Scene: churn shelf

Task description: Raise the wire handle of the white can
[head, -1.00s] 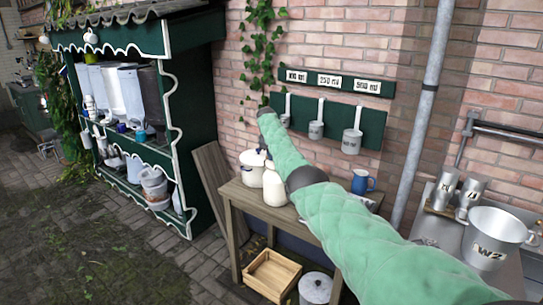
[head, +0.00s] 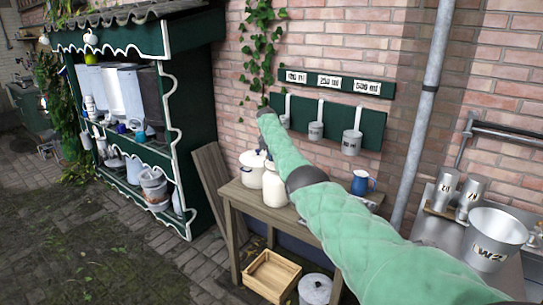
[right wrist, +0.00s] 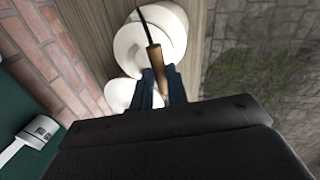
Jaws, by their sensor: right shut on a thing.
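A white can (head: 275,190) stands upright on the wooden table, beside a wider white lidded pot (head: 250,178). My green-sleeved right arm reaches over the table toward them; its gripper is mostly hidden in the head view. In the right wrist view, my right gripper (right wrist: 161,84) is shut on the wooden grip (right wrist: 155,60) of a dark wire handle (right wrist: 144,22). The grip stands between the two dark blue fingers, over the white can (right wrist: 172,22). Another white round vessel shows beside it, partly hidden. My left gripper is out of view.
Measuring ladles (head: 316,130) hang on a green board behind the table (head: 228,192). A wooden crate (head: 271,277) and a lidded grey pot (head: 315,290) are below. A green shelf unit (head: 190,130) stands left.

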